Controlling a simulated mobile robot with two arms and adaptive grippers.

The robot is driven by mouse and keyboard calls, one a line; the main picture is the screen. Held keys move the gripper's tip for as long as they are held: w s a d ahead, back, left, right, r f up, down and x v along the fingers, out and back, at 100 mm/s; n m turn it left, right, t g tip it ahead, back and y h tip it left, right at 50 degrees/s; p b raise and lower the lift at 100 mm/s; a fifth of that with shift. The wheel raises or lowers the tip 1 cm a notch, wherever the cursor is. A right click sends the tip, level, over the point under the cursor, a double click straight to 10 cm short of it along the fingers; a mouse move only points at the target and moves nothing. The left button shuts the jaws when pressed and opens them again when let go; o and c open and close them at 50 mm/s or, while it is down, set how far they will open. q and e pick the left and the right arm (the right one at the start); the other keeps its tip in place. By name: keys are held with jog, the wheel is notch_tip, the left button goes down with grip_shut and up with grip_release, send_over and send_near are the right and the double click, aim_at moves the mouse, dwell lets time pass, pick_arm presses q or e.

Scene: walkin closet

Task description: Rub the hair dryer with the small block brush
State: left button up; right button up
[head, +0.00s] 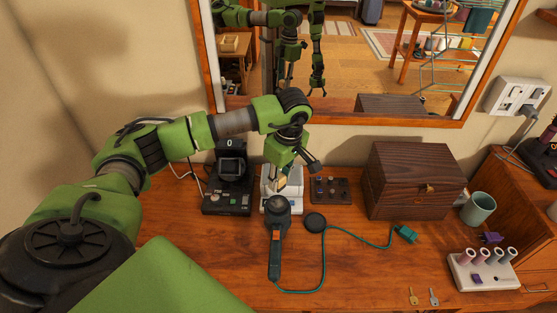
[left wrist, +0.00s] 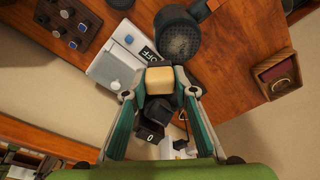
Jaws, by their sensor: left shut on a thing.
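The hair dryer (head: 275,240) lies on the wooden table. It is dark teal-grey, with a round head at the back, an orange switch and a handle toward the front edge. Its dark round grille shows at the top of the left wrist view (left wrist: 180,40). My left gripper (head: 281,182) is just behind the dryer's head. It is shut on the small block brush, whose pale tan block (left wrist: 160,77) shows between the fingers (left wrist: 160,95). The brush looks apart from the dryer; its underside is hidden. My right gripper is not directly in view.
A white switch box (left wrist: 122,55) stands close behind the brush. A dark device (head: 228,185), a knob panel (head: 330,190) and a wooden box (head: 415,180) stand around. A black disc (head: 315,221) and teal cord (head: 360,238) lie right of the dryer. A mirror (head: 350,115) hangs behind.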

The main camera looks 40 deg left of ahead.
pick_arm(q)
jog(key=r, duration=0.1)
jog(key=r+p, duration=0.1)
jog(key=s+r, duration=0.1)
jog(key=shift+d+r, duration=0.15)
jog(key=shift+d, duration=0.15)
jog(key=shift+w+r+p, duration=0.1)
jog(key=shift+r+p, duration=0.2)
jog(key=shift+r, duration=0.05)
jog(key=shift+w+a+r+p, duration=0.2)
jog(key=shift+r+p, duration=0.2)
jog(key=shift+r, duration=0.2)
jog(key=shift+s+r, duration=0.1)
jog(key=shift+r, duration=0.25)
jog(key=shift+d, duration=0.15)
pick_arm(e)
jog(key=r, duration=0.1)
jog(key=s+r, duration=0.1)
jog(key=r, duration=0.1)
jog(key=shift+s+d, duration=0.2)
jog(key=shift+s, duration=0.05)
jog(key=shift+w+a, duration=0.1)
jog(key=shift+a, duration=0.3)
